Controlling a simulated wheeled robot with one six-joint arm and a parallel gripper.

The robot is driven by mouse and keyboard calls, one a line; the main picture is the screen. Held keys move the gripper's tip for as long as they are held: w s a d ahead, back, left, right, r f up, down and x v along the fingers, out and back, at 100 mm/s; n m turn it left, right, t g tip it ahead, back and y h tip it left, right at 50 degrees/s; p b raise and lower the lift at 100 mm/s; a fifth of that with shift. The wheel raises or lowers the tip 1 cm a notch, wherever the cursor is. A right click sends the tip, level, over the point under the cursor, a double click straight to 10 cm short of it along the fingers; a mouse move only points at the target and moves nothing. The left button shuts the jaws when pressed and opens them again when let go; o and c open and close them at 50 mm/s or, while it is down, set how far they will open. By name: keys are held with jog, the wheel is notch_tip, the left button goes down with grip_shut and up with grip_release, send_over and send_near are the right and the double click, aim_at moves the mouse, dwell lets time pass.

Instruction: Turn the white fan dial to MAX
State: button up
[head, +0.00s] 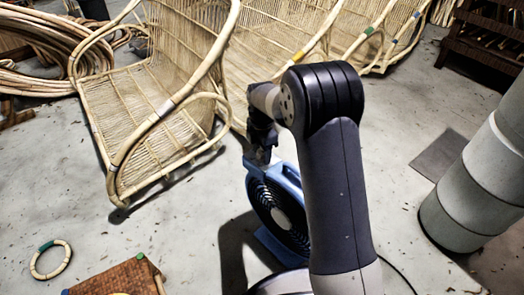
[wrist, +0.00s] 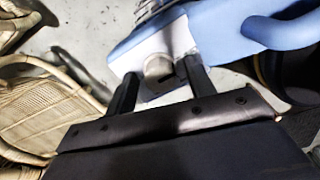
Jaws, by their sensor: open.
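The blue fan (head: 288,178) stands on the floor, partly hidden behind my arm; its blue housing also fills the upper right of the wrist view (wrist: 235,30). The fan dial (wrist: 158,68) is a pale round knob with a dark slot, on a whitish panel of the housing. My gripper (wrist: 163,90) is open, with one dark finger to the left of the dial and one to the right. I cannot tell whether either finger touches it. In the head view my gripper (head: 262,152) is at the fan's top, and the dial is hidden. No MAX mark is readable.
Rattan chairs (head: 150,120) stand behind and left of the fan. Bundled rattan coils (head: 35,50) lie at the far left. A rattan ring (head: 50,259) and a wicker box (head: 115,279) are at lower left. A grey cylinder (head: 478,185) stands right, with clear floor before it.

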jog(key=shift+c, duration=0.4)
jog(key=c, duration=0.9)
